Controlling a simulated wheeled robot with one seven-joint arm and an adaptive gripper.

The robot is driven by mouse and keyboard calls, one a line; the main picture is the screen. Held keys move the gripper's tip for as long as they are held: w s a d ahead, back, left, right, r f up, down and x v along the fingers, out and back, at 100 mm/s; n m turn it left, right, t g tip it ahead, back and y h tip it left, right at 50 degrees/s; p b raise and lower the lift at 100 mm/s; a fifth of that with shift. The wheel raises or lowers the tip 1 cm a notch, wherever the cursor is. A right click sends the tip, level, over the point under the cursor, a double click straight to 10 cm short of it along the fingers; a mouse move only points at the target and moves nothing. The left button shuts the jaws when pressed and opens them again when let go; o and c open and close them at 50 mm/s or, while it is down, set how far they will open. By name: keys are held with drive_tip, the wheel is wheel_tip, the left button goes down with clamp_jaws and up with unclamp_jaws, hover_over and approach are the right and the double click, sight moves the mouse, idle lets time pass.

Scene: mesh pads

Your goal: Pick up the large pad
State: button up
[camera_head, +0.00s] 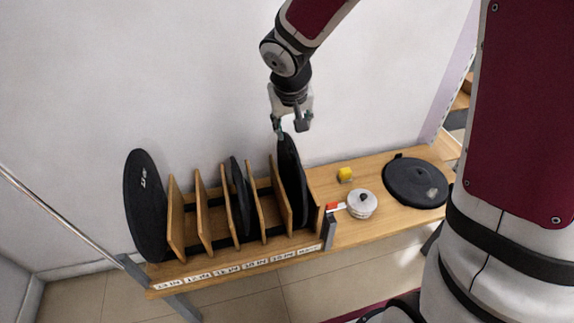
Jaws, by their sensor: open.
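Several round black pads are in view. One pad (293,185) stands upright in the right end of a wooden slotted rack (217,270). Another pad (145,205), which looks biggest, stands at the rack's left end with a white mark on it. A narrower-looking pad (239,197) stands in a middle slot. I cannot tell for certain which one is the large pad. My gripper (291,129) is open and points down just over the top edge of the right-end pad. Whether a finger touches that edge is unclear.
A round black pad (415,183) lies flat on the right of the wooden table (385,227). A wall stands close behind the rack. Upright wooden dividers (203,210) separate the slots.

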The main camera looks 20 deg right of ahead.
sight(292, 143)
drive_tip(key=b+x, duration=0.2)
drive_tip(key=x, duration=0.6)
drive_tip(key=shift+f, duration=0.1)
drive_tip(key=b+x, duration=0.1)
drive_tip(key=x, duration=0.1)
drive_tip(key=b+x, duration=0.1)
drive_tip(key=x, duration=0.2)
drive_tip(key=shift+w+a, duration=0.2)
drive_tip(key=shift+w, duration=0.1)
clamp_jaws()
